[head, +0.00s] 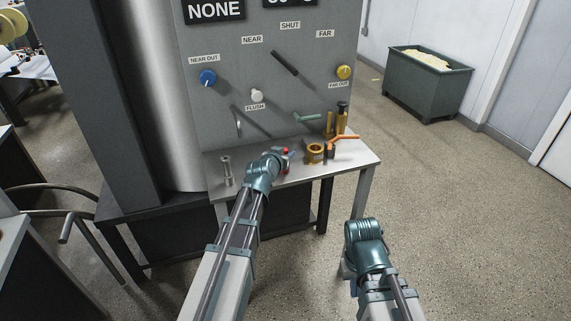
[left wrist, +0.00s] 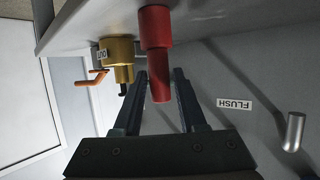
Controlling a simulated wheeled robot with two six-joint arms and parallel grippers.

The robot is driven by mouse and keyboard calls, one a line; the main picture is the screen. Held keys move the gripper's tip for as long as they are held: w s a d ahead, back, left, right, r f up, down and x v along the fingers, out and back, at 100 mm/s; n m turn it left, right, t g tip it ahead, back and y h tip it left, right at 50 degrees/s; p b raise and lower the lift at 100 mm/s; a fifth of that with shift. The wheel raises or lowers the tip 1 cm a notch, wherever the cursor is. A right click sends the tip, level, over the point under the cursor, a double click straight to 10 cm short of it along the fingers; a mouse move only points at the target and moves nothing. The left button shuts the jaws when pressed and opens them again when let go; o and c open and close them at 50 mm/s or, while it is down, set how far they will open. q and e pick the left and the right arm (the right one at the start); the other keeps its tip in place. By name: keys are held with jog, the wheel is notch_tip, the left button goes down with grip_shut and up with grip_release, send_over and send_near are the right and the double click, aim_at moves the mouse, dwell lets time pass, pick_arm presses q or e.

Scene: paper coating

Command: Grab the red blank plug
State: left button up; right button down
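The red blank plug (left wrist: 157,40) stands on the small metal table; the wrist view shows it upside down. Only a small red part of the plug (head: 286,150) shows in the head view, beside my left gripper. My left gripper (left wrist: 160,78) has its two dark fingers on either side of the plug's narrower end. Narrow gaps seem to show between the fingers and the plug, so it looks open around it. In the head view the left gripper (head: 279,157) is over the table, partly hidden by its wrist. My right gripper (head: 348,268) is low over the floor, its fingers hidden.
A brass fitting (head: 315,153) with an orange handle (head: 345,139) stands right of the plug; the fitting also shows in the wrist view (left wrist: 118,52). A grey metal piece (head: 226,171) stands on the left of the table (head: 357,167). The grey panel (head: 222,115) with knobs rises behind.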

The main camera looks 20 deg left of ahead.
pick_arm(q)
grip_shut()
